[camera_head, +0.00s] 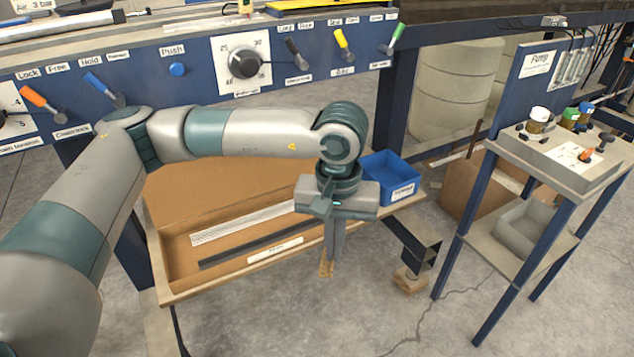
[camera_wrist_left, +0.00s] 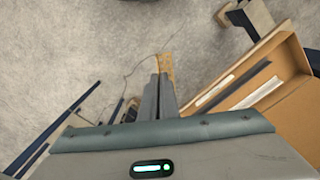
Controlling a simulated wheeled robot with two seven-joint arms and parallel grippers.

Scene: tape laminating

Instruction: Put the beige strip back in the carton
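My left gripper (camera_head: 326,270) hangs fingers-down in front of the carton's front right edge, outside the carton. The brown open carton (camera_head: 170,262) sits under the blue panel. In it lie a pale strip with printed marks (camera_head: 245,222) and a dark strip (camera_head: 245,248). My left arm hides part of the carton. My right gripper is out of view.
A blue bin (camera_head: 390,180) stands at the carton's right end. A blue panel (camera_head: 200,70) with levers and a dial is above. A blue-legged stand (camera_head: 560,160) with a grey tray (camera_head: 528,228) is at the right. The concrete floor (camera_head: 380,310) near the gripper is open.

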